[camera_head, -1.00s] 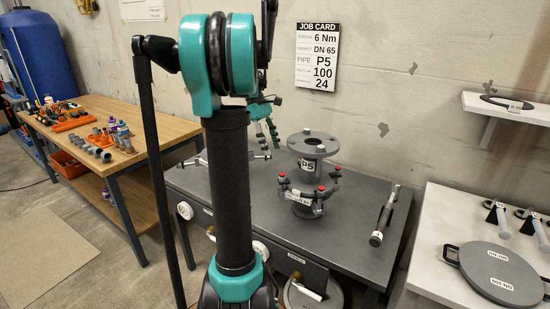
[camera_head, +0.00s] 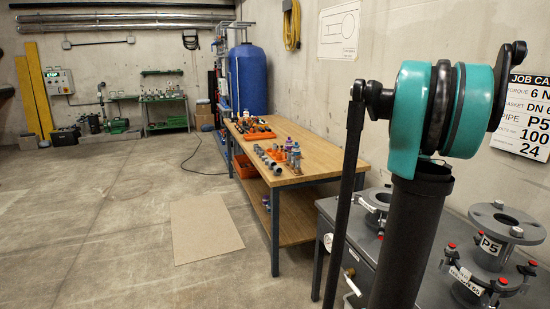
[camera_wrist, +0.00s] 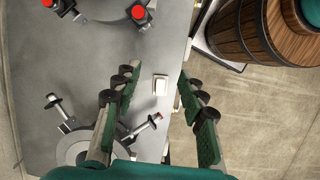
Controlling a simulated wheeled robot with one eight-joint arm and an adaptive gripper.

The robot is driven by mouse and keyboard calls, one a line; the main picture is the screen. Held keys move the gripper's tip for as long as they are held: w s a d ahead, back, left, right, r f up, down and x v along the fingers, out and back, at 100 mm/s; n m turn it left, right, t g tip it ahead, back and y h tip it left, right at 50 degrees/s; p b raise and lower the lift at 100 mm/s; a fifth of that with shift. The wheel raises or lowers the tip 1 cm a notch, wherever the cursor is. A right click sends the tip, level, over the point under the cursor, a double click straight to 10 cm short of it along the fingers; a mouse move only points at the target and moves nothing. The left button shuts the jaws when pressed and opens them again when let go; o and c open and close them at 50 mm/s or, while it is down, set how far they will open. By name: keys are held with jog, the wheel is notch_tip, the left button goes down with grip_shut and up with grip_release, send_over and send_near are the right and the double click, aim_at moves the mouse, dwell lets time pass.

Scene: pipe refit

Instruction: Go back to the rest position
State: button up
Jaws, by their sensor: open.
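In the wrist view my gripper (camera_wrist: 157,82) is open, its two green-padded fingers apart and nothing held between them. It is above the edge of the grey bench (camera_wrist: 95,75). A small white piece (camera_wrist: 161,85) shows between the fingertips, apparently below them. In the head view my gripper is not visible, while my teal and black arm fills the right side. The grey flanged pipe marked P5 (camera_head: 491,245) stands upright on the bench at the lower right, with red-topped clamp parts around its lower portion.
A grey flange piece (camera_head: 375,201) lies on the bench behind my arm. The wooden table (camera_head: 335,163) carries small parts and bottles. A blue tank (camera_head: 248,78) stands behind it. Open floor (camera_head: 110,220) lies left. A brown wooden barrel (camera_wrist: 250,35) is beside the bench.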

jog(key=s+a+f+m+t, duration=0.1)
jog(key=s+a+f+t, duration=0.1)
jog(key=a+f, duration=0.4)
jog(key=s+a+f+m+t+y, duration=0.1)
jog(key=s+a+f, duration=0.3)
jog(key=a, duration=1)
jog(key=s+a+f+t, duration=0.3)
jog(key=a+f, duration=0.5)
jog(key=a, duration=0.3)
jog(key=shift+s+f+m+t+y, duration=0.15)
jog(key=shift+s+m+t+y, duration=0.2)
jog(key=shift+t, duration=0.25)
